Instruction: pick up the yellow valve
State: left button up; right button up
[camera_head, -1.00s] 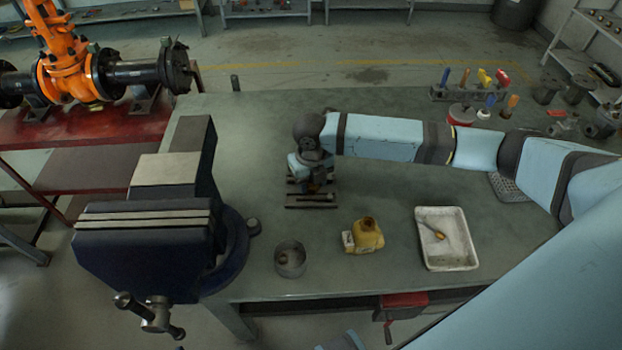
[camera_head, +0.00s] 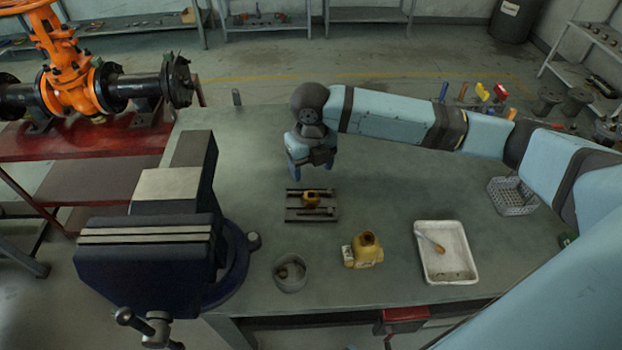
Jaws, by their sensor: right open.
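My left gripper is not in view.
A large dark vise (camera_head: 150,255) stands at the bench's left. A round metal cup (camera_head: 290,283) and a white tray (camera_head: 462,270) with a small tool lie near the front edge. A grey mesh basket (camera_head: 513,203) is on the right. The bench behind the vise is clear.

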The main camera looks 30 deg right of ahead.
aim_at(364, 251)
jog(key=k, duration=1)
